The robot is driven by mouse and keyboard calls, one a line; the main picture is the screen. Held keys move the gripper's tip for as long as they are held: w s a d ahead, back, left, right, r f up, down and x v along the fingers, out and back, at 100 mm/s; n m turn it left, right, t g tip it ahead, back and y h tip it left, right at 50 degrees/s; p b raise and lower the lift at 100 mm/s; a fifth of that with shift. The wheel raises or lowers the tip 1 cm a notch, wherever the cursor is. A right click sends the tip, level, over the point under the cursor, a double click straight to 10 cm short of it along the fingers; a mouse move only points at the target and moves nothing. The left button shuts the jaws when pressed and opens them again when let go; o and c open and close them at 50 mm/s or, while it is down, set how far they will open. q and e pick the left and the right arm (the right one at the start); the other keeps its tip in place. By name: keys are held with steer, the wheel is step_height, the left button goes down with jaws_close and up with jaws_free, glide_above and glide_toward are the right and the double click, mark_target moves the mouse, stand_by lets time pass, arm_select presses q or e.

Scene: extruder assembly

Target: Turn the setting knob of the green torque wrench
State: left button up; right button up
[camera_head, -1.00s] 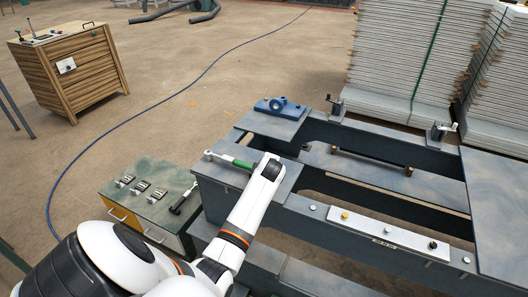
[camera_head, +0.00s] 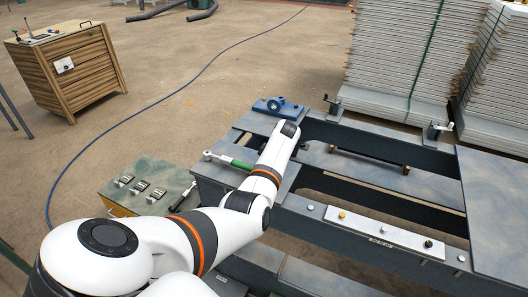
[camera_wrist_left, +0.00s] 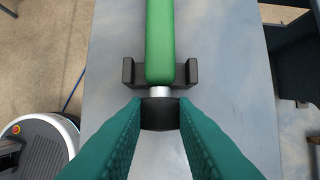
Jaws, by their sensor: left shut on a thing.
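The green torque wrench (camera_head: 236,163) lies on the end plate of the blue-grey frame in the head view, its silver head to the left. My left arm covers its other end there. In the left wrist view its green handle (camera_wrist_left: 160,40) rests in a black cradle (camera_wrist_left: 128,74). A short silver collar (camera_wrist_left: 160,91) joins the handle to the black setting knob (camera_wrist_left: 160,114). My left gripper (camera_wrist_left: 160,107) has its teal fingers on both sides of the knob and is shut on it. My left fingertips are hidden in the head view. My right gripper is not in view.
A low cabinet (camera_head: 168,174) with several small metal parts stands left of the frame. A blue bracket (camera_head: 277,106) sits on the frame's far corner. A pale bar (camera_head: 375,229) with knobs lies along the near rail. Stacked panels (camera_head: 400,50) stand behind.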

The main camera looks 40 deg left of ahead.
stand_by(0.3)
arm_select(q)
steer(key=o, duration=0.7)
steer(key=shift+a, duration=0.1)
steer(key=v, duration=1.2)
steer(key=shift+w, duration=0.1)
